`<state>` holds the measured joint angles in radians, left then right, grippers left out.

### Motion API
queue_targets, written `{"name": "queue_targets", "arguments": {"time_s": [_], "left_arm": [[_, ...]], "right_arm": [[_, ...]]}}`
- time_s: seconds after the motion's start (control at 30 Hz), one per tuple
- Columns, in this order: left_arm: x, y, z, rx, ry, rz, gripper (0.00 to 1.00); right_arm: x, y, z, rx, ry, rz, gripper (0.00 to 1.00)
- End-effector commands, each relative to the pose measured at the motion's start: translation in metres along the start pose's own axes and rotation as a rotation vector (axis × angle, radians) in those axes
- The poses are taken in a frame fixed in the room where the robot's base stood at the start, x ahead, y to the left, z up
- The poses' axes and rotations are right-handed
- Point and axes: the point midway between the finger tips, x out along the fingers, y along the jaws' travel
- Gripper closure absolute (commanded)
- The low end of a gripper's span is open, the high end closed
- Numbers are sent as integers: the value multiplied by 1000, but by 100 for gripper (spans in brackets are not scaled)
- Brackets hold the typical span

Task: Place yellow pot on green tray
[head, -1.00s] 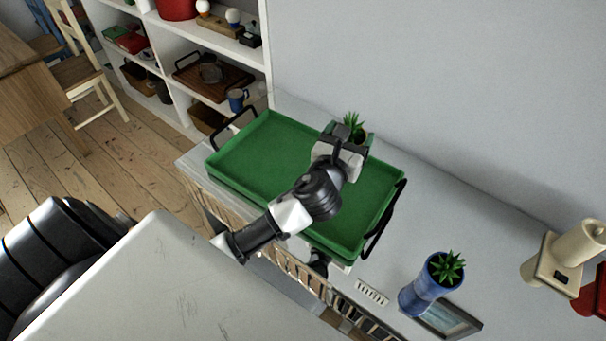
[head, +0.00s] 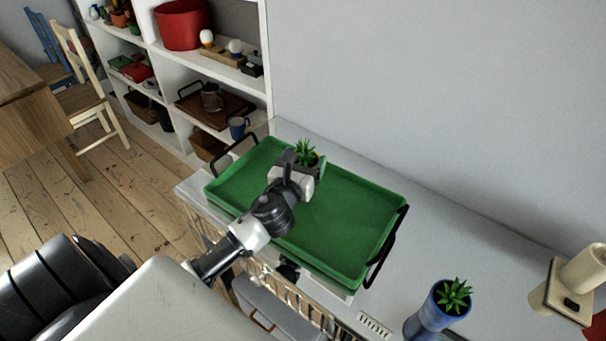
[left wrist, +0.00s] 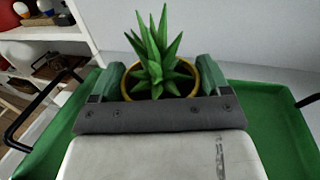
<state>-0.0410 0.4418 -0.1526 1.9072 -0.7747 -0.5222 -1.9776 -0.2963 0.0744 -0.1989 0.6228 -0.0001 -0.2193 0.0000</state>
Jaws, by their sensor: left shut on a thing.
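The yellow pot (left wrist: 202,79) holds a spiky green plant and sits between the two fingers of my left gripper (left wrist: 160,80) in the left wrist view. Only part of its yellow rim shows there; the gripper body hides the rest. In the head view my left gripper (head: 308,168) is shut on the pot, over the back left part of the green tray (head: 355,217). The plant (head: 306,150) shows above the fingers. I cannot tell whether the pot's base touches the tray. The tray has dark handles at both ends. My right gripper is not in view.
The tray lies on a grey-white surface (head: 440,225) against a wall. A blue vase with a plant (head: 428,318) and a beige object (head: 565,285) stand to the right. White shelves (head: 265,60) stand at the back left. The tray's middle and right are clear.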

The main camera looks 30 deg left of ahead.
Motion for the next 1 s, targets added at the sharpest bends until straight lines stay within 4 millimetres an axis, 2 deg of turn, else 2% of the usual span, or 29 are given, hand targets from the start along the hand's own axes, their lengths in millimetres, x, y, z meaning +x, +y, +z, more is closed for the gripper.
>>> {"name": "queue_targets", "arguments": {"time_s": [0.07, 0.23, 0.33, 0.73, 0.77, 0.9, 1.0], "left_arm": [[-1, 2, -3, -1, -2, 0, 61], [-1, 2, -30, -4, 1, 1, 61], [-1, 2, -39, -3, -1, 1, 61], [-1, 2, -44, 1, -2, -1, 61], [-1, 2, -45, 1, 0, -1, 22], [-1, 2, -44, 0, 1, -1, 1], [-1, 2, -44, 0, 1, 0, 0]], "right_arm": [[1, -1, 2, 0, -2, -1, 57], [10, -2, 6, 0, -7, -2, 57], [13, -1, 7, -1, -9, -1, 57], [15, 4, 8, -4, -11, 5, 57], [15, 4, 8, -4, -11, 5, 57], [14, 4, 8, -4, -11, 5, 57], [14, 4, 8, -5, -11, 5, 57]]}}
